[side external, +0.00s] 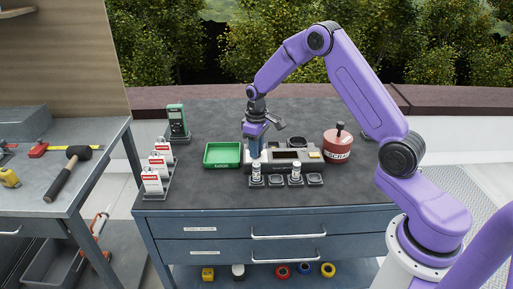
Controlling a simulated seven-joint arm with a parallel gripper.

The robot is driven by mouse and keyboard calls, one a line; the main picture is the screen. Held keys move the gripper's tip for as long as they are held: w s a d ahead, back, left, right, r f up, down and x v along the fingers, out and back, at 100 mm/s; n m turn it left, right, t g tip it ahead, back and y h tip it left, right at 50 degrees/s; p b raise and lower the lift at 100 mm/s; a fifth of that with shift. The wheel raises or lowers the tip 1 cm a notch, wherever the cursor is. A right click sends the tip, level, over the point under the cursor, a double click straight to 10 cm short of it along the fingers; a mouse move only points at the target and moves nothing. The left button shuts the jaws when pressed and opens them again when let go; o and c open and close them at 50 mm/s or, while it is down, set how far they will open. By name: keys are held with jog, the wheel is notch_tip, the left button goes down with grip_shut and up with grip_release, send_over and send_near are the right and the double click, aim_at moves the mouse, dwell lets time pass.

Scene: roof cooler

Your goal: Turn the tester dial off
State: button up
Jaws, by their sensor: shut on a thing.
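The tester (287,155) is a grey box with a dark screen, standing in the middle of the bench top. My gripper (255,153) points down at the tester's left end, its fingers shut on what appears to be the tester dial. The fingers hide the dial, so its setting cannot be read.
A green tray (222,155) lies left, a red canister (337,148) right. The bench front (300,197) is clear.

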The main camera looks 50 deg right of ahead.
jog(key=o, duration=1.1)
jog(key=shift+c, duration=0.2)
notch_tip(320, 180, up, 18)
jog(key=shift+f, duration=0.25)
jog(key=shift+a, duration=0.1)
